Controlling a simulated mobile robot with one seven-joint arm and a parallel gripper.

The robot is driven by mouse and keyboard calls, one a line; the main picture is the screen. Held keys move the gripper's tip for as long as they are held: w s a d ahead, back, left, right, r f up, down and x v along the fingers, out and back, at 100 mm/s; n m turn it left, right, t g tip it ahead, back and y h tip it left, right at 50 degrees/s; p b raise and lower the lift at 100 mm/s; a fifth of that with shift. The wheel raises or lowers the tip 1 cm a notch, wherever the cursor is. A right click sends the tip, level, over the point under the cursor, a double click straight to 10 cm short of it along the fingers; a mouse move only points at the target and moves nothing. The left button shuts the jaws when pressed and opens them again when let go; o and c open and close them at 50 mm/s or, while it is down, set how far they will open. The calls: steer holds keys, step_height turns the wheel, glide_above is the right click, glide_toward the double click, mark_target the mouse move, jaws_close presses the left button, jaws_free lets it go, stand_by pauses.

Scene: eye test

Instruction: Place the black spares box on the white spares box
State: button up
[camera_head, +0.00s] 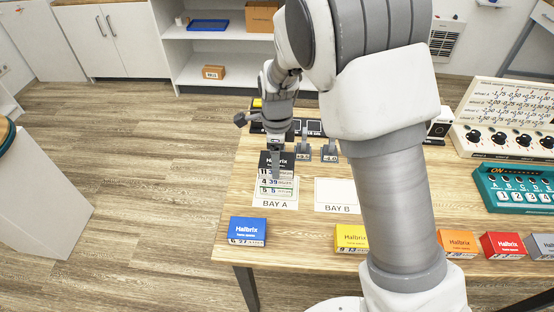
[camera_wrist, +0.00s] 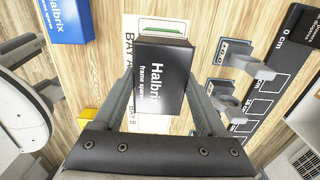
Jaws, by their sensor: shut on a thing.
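My gripper (camera_head: 276,172) is shut on the black spares box (camera_head: 268,160), over the Bay A mat. In the wrist view the black box (camera_wrist: 162,80) sits between both fingers, its "Halbrix" lettering showing. Below it in the head view is a stack with pale label fronts; the upper one, marked "4 39", looks like the white spares box (camera_head: 266,182). A lower box (camera_head: 267,190) shows a "5" on its front. I cannot tell whether the black box touches the box under it. In the wrist view the black box hides most of the stack; a green-and-white edge shows.
The Bay B mat (camera_head: 337,195) is bare. Blue (camera_head: 247,230), yellow (camera_head: 351,237), orange (camera_head: 457,243) and red (camera_head: 502,244) boxes line the table's front edge. Grey upright brackets (camera_head: 303,150) stand behind the bays. A teal switch panel (camera_head: 518,188) is at right.

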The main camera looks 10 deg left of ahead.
steer(key=o, duration=1.4)
steer(key=s+d+r+n+p, duration=0.1)
steer(key=d+r, duration=0.2)
steer(key=r, duration=0.6)
steer(key=s+d+r+n+p, duration=0.1)
steer(key=d+r+n, duration=0.1)
steer(key=r, duration=0.6)
steer(key=s+d+r+n+t, duration=0.2)
steer(key=s+d+r+n, duration=0.1)
steer(key=s+d+n, duration=0.4)
steer(key=s+d+r+n+t, duration=0.3)
steer(key=s+d+r+n, duration=0.1)
steer(key=s+d+n, duration=0.3)
steer(key=s+d, duration=0.2)
steer(key=s, duration=0.2)
steer(key=shift+s+d+r+t, duration=0.2)
steer(key=shift+d+r+t, duration=0.1)
steer(key=shift+d, duration=0.1)
steer(key=shift+r, duration=0.1)
